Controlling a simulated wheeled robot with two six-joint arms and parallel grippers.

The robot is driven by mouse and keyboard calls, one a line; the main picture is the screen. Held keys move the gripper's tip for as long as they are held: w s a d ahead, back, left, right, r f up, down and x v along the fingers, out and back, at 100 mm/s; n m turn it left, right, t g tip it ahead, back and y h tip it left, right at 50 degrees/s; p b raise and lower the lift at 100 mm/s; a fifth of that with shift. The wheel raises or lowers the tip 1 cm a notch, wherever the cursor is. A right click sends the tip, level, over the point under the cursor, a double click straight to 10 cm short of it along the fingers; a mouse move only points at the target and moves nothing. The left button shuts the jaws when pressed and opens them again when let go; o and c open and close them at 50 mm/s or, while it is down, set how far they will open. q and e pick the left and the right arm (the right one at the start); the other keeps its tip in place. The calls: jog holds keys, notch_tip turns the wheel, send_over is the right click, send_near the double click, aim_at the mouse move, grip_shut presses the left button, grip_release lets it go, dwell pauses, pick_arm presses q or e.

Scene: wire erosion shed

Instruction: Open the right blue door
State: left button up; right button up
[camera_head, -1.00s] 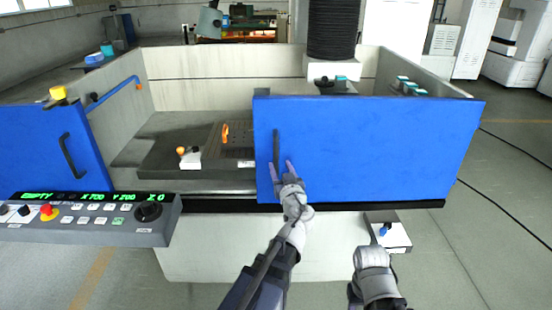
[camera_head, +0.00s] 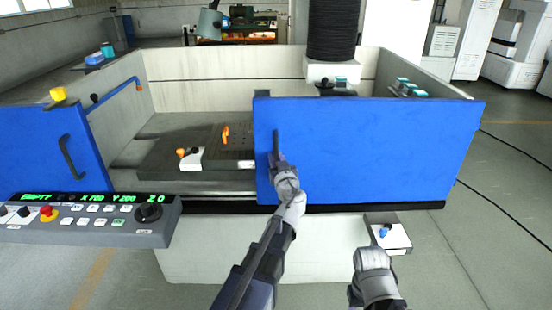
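The right blue door (camera_head: 390,150) is a wide blue panel across the right part of the machine's front. Its left edge stands near the middle, with the machine's interior open to the left of it. A dark upright bar handle (camera_head: 276,138) sits near that left edge. My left gripper (camera_head: 277,157) is at the lower part of this handle and hides it there. Whether its fingers are closed on the bar cannot be made out. Part of my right arm shows at the bottom, right of centre; its fingers do not show.
The left blue door (camera_head: 45,150) has its own dark handle. A control panel (camera_head: 90,220) with green readouts and a red button juts out at front left. A small white box with a blue knob (camera_head: 384,230) sits below the right door. Cables lie on the floor at right.

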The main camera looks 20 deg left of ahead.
pick_arm(q)
grip_shut()
dwell(1.0)
